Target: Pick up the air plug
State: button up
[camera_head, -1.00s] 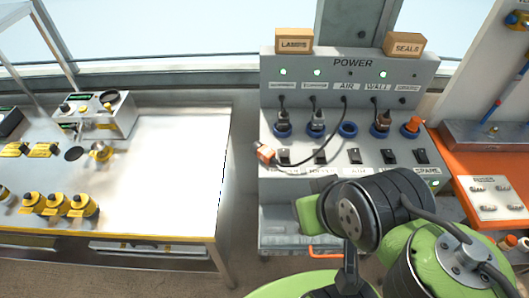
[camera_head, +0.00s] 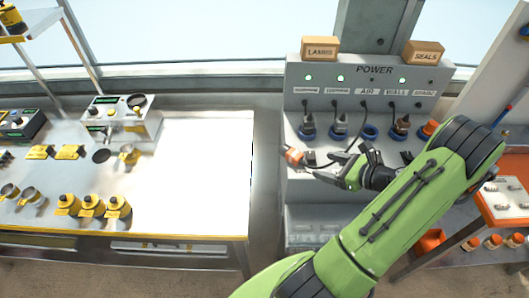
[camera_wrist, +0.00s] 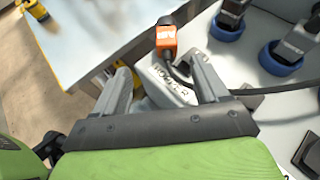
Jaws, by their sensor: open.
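The air plug (camera_head: 293,155) is orange with a dark end and hangs out at the left edge of the power panel on a black cable. It shows in the wrist view as an orange block (camera_wrist: 166,38) with a label, beyond the fingertips. My gripper (camera_head: 326,172) is just right of the plug in the head view. In the wrist view my gripper (camera_wrist: 158,72) is open, with nothing between its fingertips and the plug just ahead of the gap. The blue ring (camera_head: 370,132) under the AIR label is empty.
Boxes marked LAMPS (camera_head: 320,48) and SEALS (camera_head: 421,51) sit on top. A steel bench (camera_head: 205,165) stands left, its right part clear.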

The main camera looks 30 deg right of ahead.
aim_at(292, 154)
jog(key=shift+m+t+h, duration=0.3)
jog(key=shift+m, duration=0.4)
jog(key=x, duration=0.5)
jog(key=b+x, duration=0.1)
jog(key=x, duration=0.9)
jog(key=shift+w+d+f, duration=0.1)
jog(key=shift+d+f, duration=0.2)
jog(key=shift+f, duration=0.1)
jog(key=shift+r, duration=0.1)
jog(key=shift+c, duration=1)
jog(key=c, duration=1.1)
notch_tip(292, 154, up, 10)
jog(key=shift+p, duration=0.8)
